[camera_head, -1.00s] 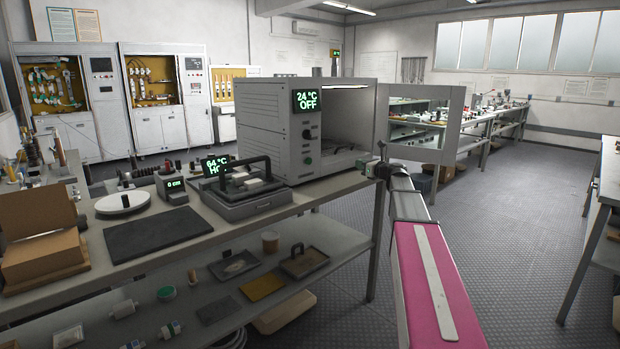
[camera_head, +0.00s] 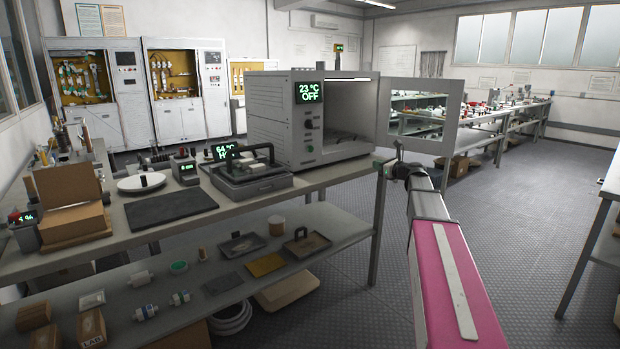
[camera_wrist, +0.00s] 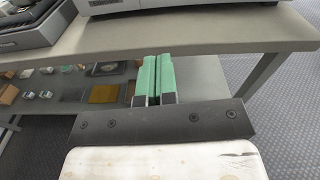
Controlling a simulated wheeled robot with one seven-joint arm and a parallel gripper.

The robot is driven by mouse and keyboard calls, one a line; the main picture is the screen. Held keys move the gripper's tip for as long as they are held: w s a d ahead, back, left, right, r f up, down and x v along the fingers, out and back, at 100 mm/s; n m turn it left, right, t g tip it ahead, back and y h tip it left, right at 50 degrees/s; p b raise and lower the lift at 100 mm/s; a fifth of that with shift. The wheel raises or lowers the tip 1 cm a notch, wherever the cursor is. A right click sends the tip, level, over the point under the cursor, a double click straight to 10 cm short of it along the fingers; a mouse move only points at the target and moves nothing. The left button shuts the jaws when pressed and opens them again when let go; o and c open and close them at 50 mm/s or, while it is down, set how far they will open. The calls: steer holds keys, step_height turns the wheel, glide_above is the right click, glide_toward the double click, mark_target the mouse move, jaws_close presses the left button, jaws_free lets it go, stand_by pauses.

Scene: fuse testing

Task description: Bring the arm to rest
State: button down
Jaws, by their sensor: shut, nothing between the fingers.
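My arm, with its pink link, stretches forward from the lower right in the head view. My gripper (camera_head: 398,150) is at its far end, beside the right end of the workbench (camera_head: 345,178) and in front of the open oven door. In the wrist view my gripper (camera_wrist: 153,78) shows two green fingers side by side, shut with nothing between them. The fingers point toward the front edge of the bench, with the lower shelf visible beyond and below them.
An oven (camera_head: 285,130) reading 23 °C OFF stands on the bench, its door (camera_head: 450,143) open to the right. A hot plate device (camera_head: 247,180) and a dark mat (camera_head: 170,208) lie left of it. The lower shelf (camera_head: 340,238) holds trays and small parts. The floor (camera_head: 520,235) at right is clear.

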steer(key=s+a+f+n+g+h, duration=0.2)
steer(key=s+a+f+n+g, duration=0.25)
steer(key=s+f+n, duration=0.4)
steer(key=s+a+f+n+g+h, duration=0.25)
steer(key=s+a+f+n, duration=0.3)
steer(key=s+f, duration=0.6)
steer(key=s+d+f+n+g+h, duration=0.1)
steer(key=s+f+n+g+h, duration=0.5)
steer(key=s+f+n, duration=0.7)
steer(key=s+f, duration=0.2)
steer(key=s, duration=0.4)
steer(key=shift+f+g, duration=0.3)
steer(key=shift+f, duration=0.1)
